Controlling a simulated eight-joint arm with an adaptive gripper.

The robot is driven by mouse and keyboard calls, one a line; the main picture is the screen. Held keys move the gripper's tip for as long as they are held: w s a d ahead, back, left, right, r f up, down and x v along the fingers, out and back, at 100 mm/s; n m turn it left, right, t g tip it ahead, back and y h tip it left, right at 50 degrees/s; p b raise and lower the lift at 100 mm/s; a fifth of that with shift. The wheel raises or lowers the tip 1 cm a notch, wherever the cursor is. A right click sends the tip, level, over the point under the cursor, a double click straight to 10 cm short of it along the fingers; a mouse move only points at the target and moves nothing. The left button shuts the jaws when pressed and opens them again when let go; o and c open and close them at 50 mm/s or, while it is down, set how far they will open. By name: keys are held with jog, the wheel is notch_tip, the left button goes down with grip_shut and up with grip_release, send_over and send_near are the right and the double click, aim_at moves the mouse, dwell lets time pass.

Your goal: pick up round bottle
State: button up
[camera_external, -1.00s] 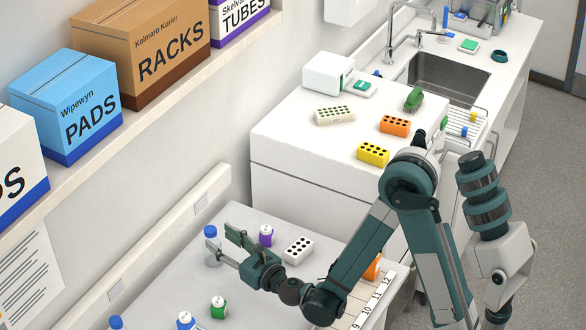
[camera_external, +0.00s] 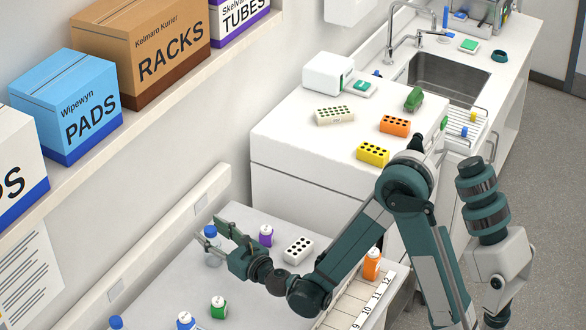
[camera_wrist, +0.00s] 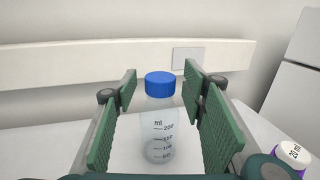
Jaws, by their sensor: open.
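The round bottle (camera_wrist: 160,125) is clear with a blue cap and volume marks. It stands upright near the wall end of the lower table, and it also shows in the external view (camera_external: 211,232), partly hidden by a finger. My gripper (camera_wrist: 160,108) is open, with its green pads on either side of the bottle in the wrist view. In the external view my gripper (camera_external: 211,229) reaches toward the wall with its fingers around the bottle. I see a gap between each pad and the bottle; I cannot tell any contact.
A purple bottle (camera_external: 266,236) stands close to the right of my gripper, with a white rack (camera_external: 298,249) beyond it. The wall is close behind the round bottle.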

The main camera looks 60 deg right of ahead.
dwell(0.3)
jog(key=c, duration=1.1)
jog(key=shift+r, duration=0.25)
jog(key=shift+c, duration=0.4)
jog(key=shift+r+p, duration=1.45)
jog(key=shift+r, duration=3.3)
